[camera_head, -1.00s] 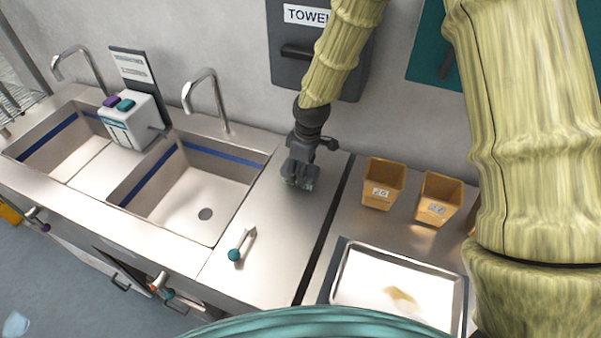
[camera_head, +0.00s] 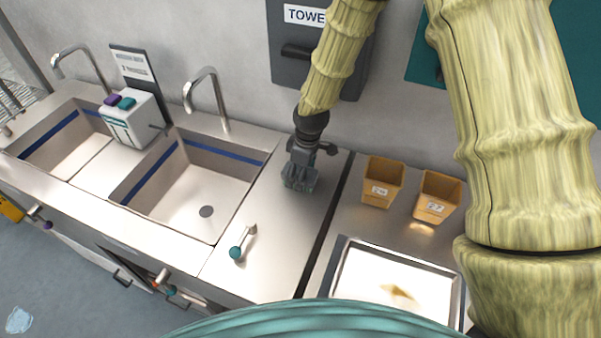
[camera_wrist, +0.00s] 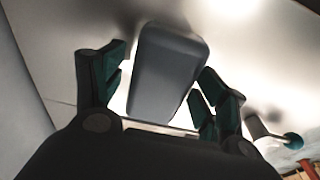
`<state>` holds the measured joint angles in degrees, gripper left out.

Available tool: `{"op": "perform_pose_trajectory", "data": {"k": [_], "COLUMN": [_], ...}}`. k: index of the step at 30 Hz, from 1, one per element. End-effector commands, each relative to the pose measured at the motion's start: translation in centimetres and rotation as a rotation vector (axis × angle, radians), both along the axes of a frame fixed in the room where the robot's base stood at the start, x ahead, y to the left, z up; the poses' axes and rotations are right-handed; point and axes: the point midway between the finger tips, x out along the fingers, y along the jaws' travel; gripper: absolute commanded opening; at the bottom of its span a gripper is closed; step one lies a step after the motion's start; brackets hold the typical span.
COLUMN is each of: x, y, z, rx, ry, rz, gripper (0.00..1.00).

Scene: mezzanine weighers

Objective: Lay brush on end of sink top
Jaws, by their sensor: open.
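The sink top's right end (camera_head: 262,205) is a bare steel strip between the right basin and a dark gap. My gripper (camera_head: 299,184) is low over the back of this strip, pointing down. In the wrist view its two teal-padded fingers (camera_wrist: 165,72) are spread open. A grey rounded block (camera_wrist: 166,70), which looks like the brush, lies between them on the steel. A gap shows at the left finger; contact at the right one is unclear. In the head view the brush is mostly hidden by the gripper.
A teal-knobbed lever (camera_head: 240,246) stands on the strip's front part. The right basin (camera_head: 190,195) and faucet (camera_head: 212,98) are to the left. Right of the gap are two orange bins (camera_head: 381,183) (camera_head: 437,197) and a tray (camera_head: 342,278). A towel dispenser (camera_head: 290,70) hangs behind.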

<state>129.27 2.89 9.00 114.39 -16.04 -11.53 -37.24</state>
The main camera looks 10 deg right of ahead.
Motion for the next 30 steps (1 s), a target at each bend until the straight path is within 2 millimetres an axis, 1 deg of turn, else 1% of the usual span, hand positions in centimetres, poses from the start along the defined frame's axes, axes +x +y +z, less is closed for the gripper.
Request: {"op": "perform_pose_trajectory", "data": {"k": [5, 8, 30], "x": [0.0, 0.0, -0.7], "y": [-0.1, -0.2, -1.1], "z": [0.9, 1.9, 10.2], "rx": [0.001, 0.001, 0.001], "ry": [-0.002, -0.003, -0.002], "rz": [-0.001, 0.000, 0.000], "gripper": [0.73, 0.73, 0.73]}}
